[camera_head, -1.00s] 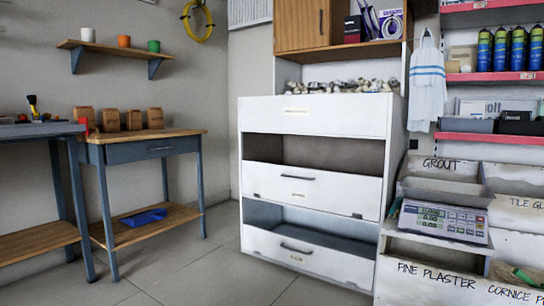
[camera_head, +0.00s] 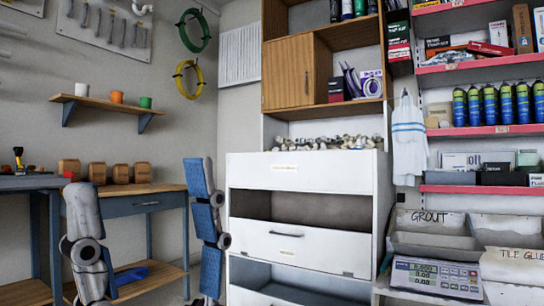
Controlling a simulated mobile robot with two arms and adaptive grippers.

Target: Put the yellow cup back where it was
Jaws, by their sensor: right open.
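I see no yellow cup in this view. A wooden wall shelf (camera_head: 110,106) at the left holds a white cup (camera_head: 81,90), an orange cup (camera_head: 116,97) and a green cup (camera_head: 145,102), spaced apart in a row. Grey and blue links of my arms (camera_head: 206,225) stand up in front of the workbench and beside the white cabinet. My right gripper is open, but its fingers are hard to make out, and I cannot see anything held. My left gripper does not show.
A wooden-topped workbench (camera_head: 150,189) holds several brown packages, with a blue tray (camera_head: 131,276) on its lower shelf. A white drawer cabinet (camera_head: 300,172) stands in the middle. A scale (camera_head: 437,275) and stocked pink shelves (camera_head: 480,131) are at the right. A yellow coil (camera_head: 188,77) hangs on the wall.

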